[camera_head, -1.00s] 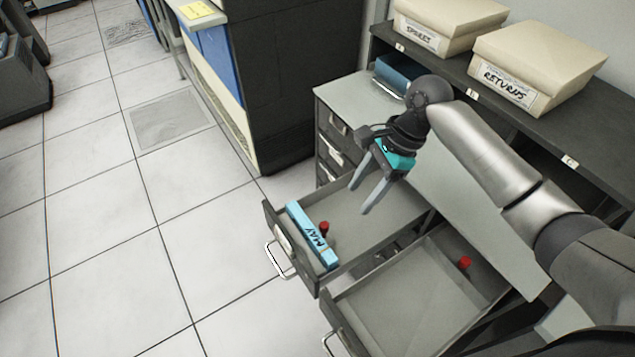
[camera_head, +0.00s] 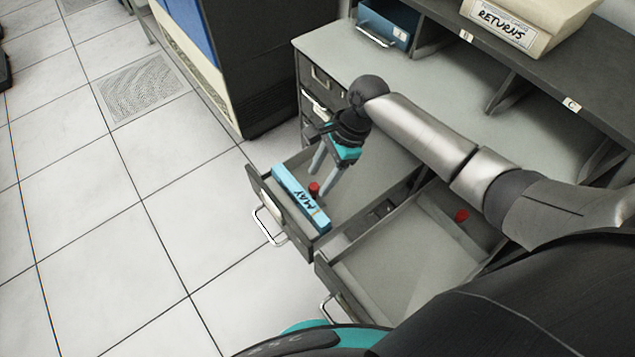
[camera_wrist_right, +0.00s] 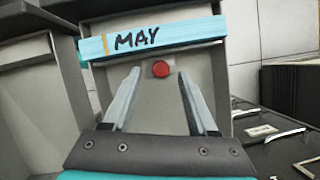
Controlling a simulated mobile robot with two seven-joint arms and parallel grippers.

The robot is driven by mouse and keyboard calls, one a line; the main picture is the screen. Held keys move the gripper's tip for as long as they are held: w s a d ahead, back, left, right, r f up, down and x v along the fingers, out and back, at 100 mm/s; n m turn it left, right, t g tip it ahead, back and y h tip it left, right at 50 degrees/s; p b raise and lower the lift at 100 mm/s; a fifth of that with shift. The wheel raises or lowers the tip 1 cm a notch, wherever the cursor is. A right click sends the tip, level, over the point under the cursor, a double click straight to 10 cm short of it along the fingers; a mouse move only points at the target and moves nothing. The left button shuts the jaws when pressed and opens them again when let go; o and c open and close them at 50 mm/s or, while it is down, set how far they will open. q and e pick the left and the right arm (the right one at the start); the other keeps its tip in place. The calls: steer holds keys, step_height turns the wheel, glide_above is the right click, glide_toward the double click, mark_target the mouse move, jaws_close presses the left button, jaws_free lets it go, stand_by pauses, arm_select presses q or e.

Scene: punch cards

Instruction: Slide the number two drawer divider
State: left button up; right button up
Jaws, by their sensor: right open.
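Two drawers stand open, and the left one (camera_head: 375,158) holds a light-blue block marked MAY (camera_head: 300,198), lying across its front end. A red knob (camera_head: 314,188) stands just behind that block. It also shows in the wrist view (camera_wrist_right: 161,69), below the MAY strip (camera_wrist_right: 160,38). My right gripper (camera_head: 320,184) points down into this drawer. Its fingers are open, and in the wrist view the knob appears between the fingertips (camera_wrist_right: 160,74); I cannot tell whether they touch it. The divider plate itself is not distinct. My left gripper is out of view.
The right drawer (camera_head: 390,267) stands open beside it, with another red knob (camera_head: 461,215) near its back. A grey worktop (camera_head: 440,110) and a dark shelf with a RETURNS box (camera_head: 505,22) lie behind. Open tiled floor (camera_head: 110,230) is at left.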

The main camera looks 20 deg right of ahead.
mark_target(312, 194)
steer(key=shift+x, duration=1.2)
jaws_close()
stand_by(0.6)
